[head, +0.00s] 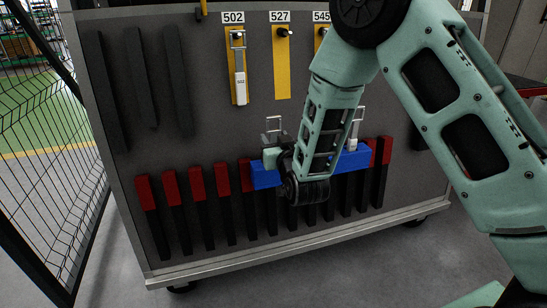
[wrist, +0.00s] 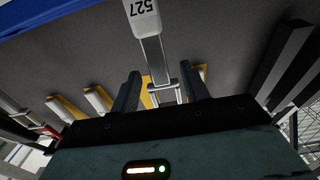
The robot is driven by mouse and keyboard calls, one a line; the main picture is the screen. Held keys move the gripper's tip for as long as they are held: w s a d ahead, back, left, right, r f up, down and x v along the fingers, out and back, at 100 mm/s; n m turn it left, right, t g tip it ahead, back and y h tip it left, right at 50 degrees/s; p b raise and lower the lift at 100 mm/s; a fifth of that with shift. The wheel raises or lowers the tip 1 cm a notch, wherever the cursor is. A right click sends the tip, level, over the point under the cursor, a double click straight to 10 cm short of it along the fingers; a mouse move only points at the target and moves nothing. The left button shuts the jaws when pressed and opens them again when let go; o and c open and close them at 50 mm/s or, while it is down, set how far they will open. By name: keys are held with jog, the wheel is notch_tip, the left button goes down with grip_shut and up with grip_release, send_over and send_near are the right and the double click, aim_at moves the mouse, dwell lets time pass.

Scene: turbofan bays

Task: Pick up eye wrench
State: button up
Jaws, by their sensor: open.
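A tool marked 527 (wrist: 142,15), with a pale body, a grey shank and a rectangular loop end, shows in the wrist view. It may be the eye wrench, but I cannot tell for sure. My gripper (wrist: 160,78) is open, with one dark finger on each side of the tool's loop end. I cannot tell whether either finger touches it. A grey loop (head: 273,124) stands up there, and the tool's lower part is hidden.
A tool marked 502 (head: 239,75) hangs on a yellow plate. The yellow plate under 527 (head: 281,70) is bare. Another loop-ended tool (head: 357,125) stands right of my arm. Red-topped black bars (head: 198,185) line the dark panel. A mesh fence (head: 40,150) is at left.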

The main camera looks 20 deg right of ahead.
jog(key=shift+w, duration=1)
grip_shut()
